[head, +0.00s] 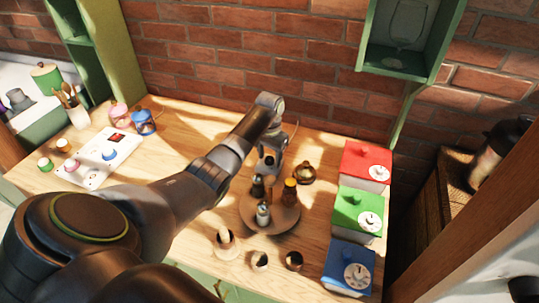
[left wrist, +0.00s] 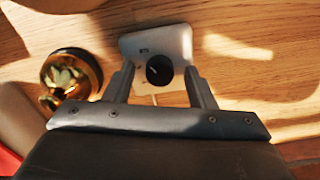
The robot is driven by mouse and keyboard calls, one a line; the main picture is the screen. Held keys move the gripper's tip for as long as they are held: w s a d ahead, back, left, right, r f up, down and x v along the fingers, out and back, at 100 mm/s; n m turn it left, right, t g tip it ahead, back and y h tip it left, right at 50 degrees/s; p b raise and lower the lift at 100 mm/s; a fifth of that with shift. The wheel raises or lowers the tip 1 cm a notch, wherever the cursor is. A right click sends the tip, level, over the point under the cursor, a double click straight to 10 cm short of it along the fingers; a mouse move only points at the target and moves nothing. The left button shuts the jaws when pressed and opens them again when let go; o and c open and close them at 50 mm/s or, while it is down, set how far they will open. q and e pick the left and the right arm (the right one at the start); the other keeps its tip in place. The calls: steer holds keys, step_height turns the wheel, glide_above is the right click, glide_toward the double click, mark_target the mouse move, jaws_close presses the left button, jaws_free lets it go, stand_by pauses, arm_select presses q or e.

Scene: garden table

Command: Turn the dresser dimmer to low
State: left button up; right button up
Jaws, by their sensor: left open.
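The dimmer (left wrist: 178,42) is a pale, rounded box with a round black knob (left wrist: 160,70), a small dark mark on its face and a light cable, lying on the wooden table. My left gripper (left wrist: 157,74) is open, with one finger on each side of the knob in the left wrist view; I cannot tell whether they touch it. In the head view my left gripper (head: 270,160) points down at the table behind the round tray, and it hides the dimmer there. The knob's setting is too small to read. My right gripper is not in view.
A brass pot (left wrist: 72,80) stands just left of the dimmer in the wrist view. In the head view, a round wooden tray (head: 283,222) with several bottles is close in front. Red (head: 366,160), green (head: 357,205) and blue (head: 343,264) dial boxes line the right. A brick wall rises behind.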

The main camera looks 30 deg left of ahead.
arm_select(q)
steer(key=shift+c, duration=0.2)
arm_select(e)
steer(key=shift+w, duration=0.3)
